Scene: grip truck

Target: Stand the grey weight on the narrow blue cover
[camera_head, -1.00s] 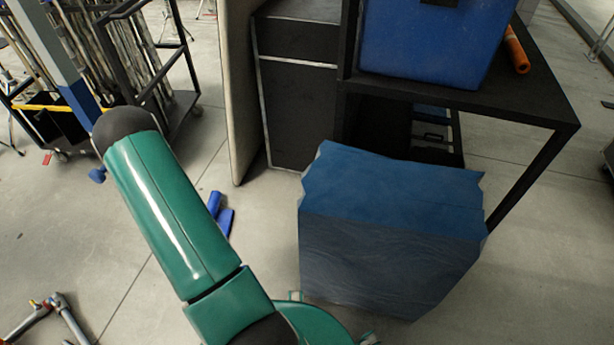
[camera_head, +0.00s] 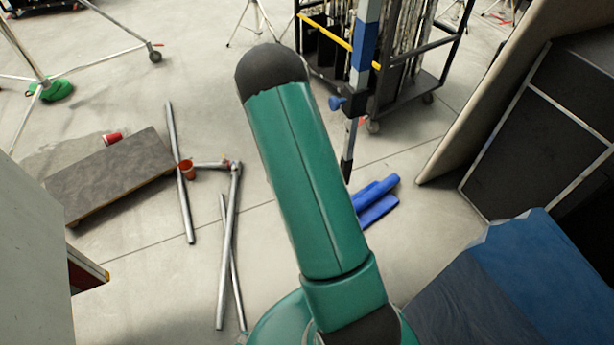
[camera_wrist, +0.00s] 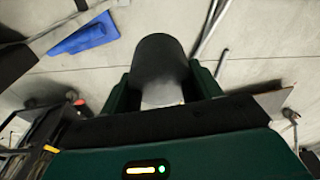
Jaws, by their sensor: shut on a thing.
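In the wrist view my gripper (camera_wrist: 162,82) is shut on the grey weight (camera_wrist: 160,60), a dark grey rounded body with a paler part between the two green fingers. The weight is clear of the floor in that view, and its far side is hidden. In the head view my green arm shows, but the gripper and weight cannot be made out. A blue cover (camera_head: 535,265) drapes over a box-like block at the lower right of the head view, cut by the picture edge. No weight shows on its visible part.
Blue pieces (camera_head: 375,200) lie on the floor beyond my arm; blue also shows in the wrist view (camera_wrist: 85,36). Metal tubes (camera_head: 228,250), a grey board (camera_head: 110,175) and small red cups lie left. A wheeled rack (camera_head: 400,95) stands behind. Dark cases stand right.

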